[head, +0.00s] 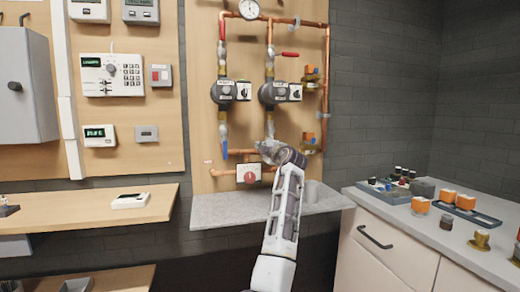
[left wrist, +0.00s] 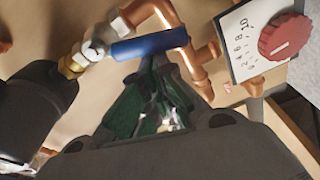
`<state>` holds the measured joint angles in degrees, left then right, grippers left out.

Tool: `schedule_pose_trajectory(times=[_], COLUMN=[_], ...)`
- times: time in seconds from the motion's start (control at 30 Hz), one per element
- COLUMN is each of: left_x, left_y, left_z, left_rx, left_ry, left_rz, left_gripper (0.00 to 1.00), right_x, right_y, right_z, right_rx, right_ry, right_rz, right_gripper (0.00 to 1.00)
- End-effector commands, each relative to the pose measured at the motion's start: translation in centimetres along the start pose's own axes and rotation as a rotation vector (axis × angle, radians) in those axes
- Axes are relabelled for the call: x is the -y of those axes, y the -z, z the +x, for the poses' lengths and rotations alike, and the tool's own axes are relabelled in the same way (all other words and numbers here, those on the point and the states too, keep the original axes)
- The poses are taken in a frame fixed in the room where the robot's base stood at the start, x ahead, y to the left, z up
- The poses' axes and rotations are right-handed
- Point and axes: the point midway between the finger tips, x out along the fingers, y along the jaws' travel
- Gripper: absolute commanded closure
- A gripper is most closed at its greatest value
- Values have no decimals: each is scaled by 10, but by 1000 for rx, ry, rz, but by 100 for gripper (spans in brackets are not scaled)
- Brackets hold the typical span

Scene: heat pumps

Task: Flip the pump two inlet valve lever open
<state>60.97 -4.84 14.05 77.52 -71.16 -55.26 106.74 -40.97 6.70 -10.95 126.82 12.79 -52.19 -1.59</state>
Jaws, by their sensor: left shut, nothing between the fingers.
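Two dark pumps, the left one (head: 223,92) and the right one (head: 274,92), hang on copper pipes on the wooden board in the head view. My left gripper (head: 268,148) is below the right pump and hides the valve there. In the left wrist view a blue lever (left wrist: 150,46) extends from a metal valve body (left wrist: 97,47) beside copper pipe. The left gripper (left wrist: 155,68) is shut and empty, its tips close by the lever's side. I cannot tell whether they touch it. My right gripper is not in view.
A dial box with a red knob (head: 249,177) is close to the gripper, at lower left. Another blue lever (head: 225,151) hangs below the left pump. A red lever (head: 290,54) sits above the right pump. A grey shelf (head: 225,210) juts out below.

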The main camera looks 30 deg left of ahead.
Motion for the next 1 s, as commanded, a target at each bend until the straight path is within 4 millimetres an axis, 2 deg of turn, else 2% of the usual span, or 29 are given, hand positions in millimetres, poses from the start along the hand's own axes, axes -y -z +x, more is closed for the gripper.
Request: schedule_pose_trajectory(times=[0.1, 0.3, 1.0], left_x=[4, 6, 8], left_y=[-8, -17, -26], left_z=[-1, -3, -4], left_rx=[4, 5, 5], left_ry=[13, 29, 27], left_rz=[-80, -199, -189], left_gripper=[100, 100, 100], right_x=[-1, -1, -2], right_y=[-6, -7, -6], right_z=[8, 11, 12], right_rx=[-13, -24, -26], right_ry=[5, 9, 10], right_rz=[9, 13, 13], right_gripper=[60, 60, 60])
